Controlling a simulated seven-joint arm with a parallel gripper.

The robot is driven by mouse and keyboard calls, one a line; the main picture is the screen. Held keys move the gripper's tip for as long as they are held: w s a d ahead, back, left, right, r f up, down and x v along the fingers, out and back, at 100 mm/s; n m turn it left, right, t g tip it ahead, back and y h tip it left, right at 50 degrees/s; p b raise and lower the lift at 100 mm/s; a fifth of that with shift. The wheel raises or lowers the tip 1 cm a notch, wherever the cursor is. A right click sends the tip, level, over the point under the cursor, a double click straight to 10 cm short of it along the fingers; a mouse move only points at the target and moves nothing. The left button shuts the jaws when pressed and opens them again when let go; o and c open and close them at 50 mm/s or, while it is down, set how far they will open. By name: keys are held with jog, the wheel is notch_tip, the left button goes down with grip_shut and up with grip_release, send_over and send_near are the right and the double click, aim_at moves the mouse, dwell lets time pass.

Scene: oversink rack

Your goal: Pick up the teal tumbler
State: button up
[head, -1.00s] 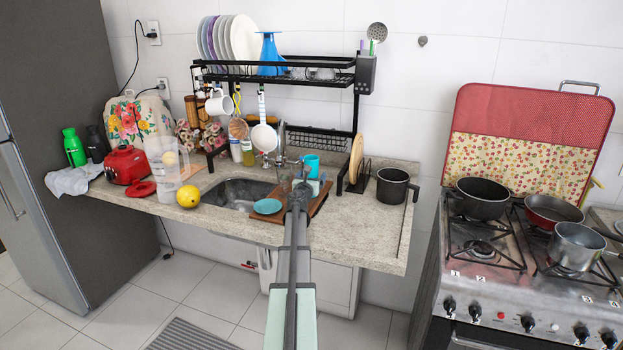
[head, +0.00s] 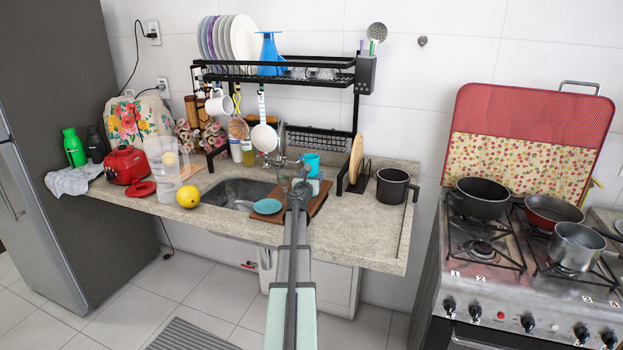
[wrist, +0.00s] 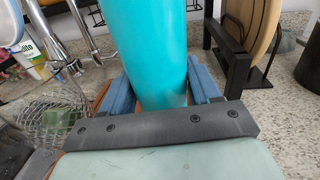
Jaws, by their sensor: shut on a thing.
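The teal tumbler (wrist: 145,50) stands large in the middle of the wrist view, between the two blue fingers of my gripper (wrist: 160,88). The fingers are shut on its lower part. In the head view the teal tumbler (head: 311,161) shows small at the back of the wooden board, right of the tap. My gripper (head: 301,186) is in front of it there, and my arm hides much of the area around the grip. I cannot tell whether the tumbler's base touches the board.
A teal saucer (head: 267,206) lies on the wooden board (head: 318,202) beside the sink (head: 235,193). The black rack (head: 280,78) stands over the sink. A wooden disc (head: 356,158) in a black holder and a black pot (head: 393,186) stand to the right. A wire basket (wrist: 55,118) is at left.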

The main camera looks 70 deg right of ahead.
jog(key=shift+r, duration=0.5)
jog(key=s+a+r, duration=0.1)
jog(key=a+r, duration=0.1)
jog(key=a, duration=1.6)
jog(key=w+d+r+n+t, duration=0.15)
jog(key=w+d+r, duration=0.25)
jog(key=w+r, duration=0.7)
jog(key=shift+m+g, duration=0.75)
jog(key=shift+m, duration=0.2)
jog(key=w+d, duration=0.2)
jog(key=d, duration=0.1)
jog(key=w+d+r, duration=0.1)
jog(key=w+d, duration=0.2)
jog(key=w+d+r, duration=0.1)
jog(key=w+d, duration=0.2)
jog(key=shift+d, duration=0.1)
jog(key=shift+s+d+f+m, duration=0.1)
jog(key=shift+s+f+m, duration=0.25)
jog(key=shift+s+m, duration=0.4)
jog(key=shift+s+d+f+m, duration=0.1)
jog(key=shift+s+f+m, duration=0.3)
jog(key=shift+m, duration=0.65)
